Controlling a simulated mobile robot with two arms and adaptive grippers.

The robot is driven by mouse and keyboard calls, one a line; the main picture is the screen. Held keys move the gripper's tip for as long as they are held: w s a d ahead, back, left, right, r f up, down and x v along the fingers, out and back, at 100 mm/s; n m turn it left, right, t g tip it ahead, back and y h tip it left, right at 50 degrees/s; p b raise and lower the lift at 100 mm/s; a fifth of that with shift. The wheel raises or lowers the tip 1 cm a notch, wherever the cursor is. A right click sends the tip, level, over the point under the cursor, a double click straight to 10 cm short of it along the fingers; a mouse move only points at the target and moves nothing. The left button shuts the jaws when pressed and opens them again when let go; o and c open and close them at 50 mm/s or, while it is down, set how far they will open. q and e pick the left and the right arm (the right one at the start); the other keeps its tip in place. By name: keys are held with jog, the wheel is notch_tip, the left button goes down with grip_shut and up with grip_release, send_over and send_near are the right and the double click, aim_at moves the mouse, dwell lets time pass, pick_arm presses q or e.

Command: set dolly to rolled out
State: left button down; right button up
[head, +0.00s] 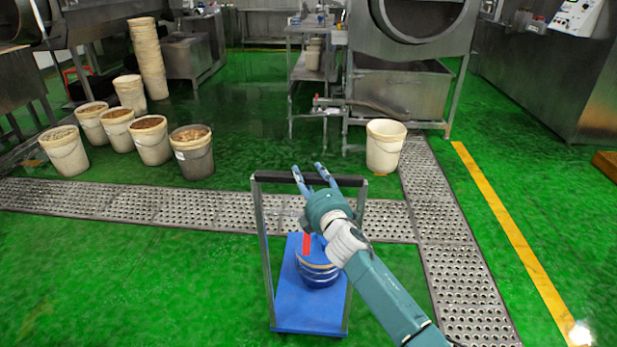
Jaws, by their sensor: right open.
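The dolly (297,304) stands on the green floor in front of me, with a blue flat deck and a grey upright frame. Its dark handle bar (277,177) runs across the top of the frame. A dark blue round container with a red mark (318,272) sits on the deck, partly hidden by my right arm. My right gripper (309,170) is open, its two blue fingers pointing away from me at the handle bar. I cannot tell whether the fingers touch the bar. My left gripper is not in view.
Several filled buckets (150,140) stand at the left, near a tall stack of buckets (148,58). A white bucket (385,146) stands ahead, by the steel drum machine (402,90). A perforated drain grate (455,270) crosses the floor. Green floor is clear left of the dolly.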

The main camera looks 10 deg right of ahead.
jog(key=shift+s, duration=0.1)
jog(key=s+d, duration=0.1)
jog(key=s, duration=1)
jog(key=shift+s+d, duration=0.3)
jog(key=shift+s, duration=0.05)
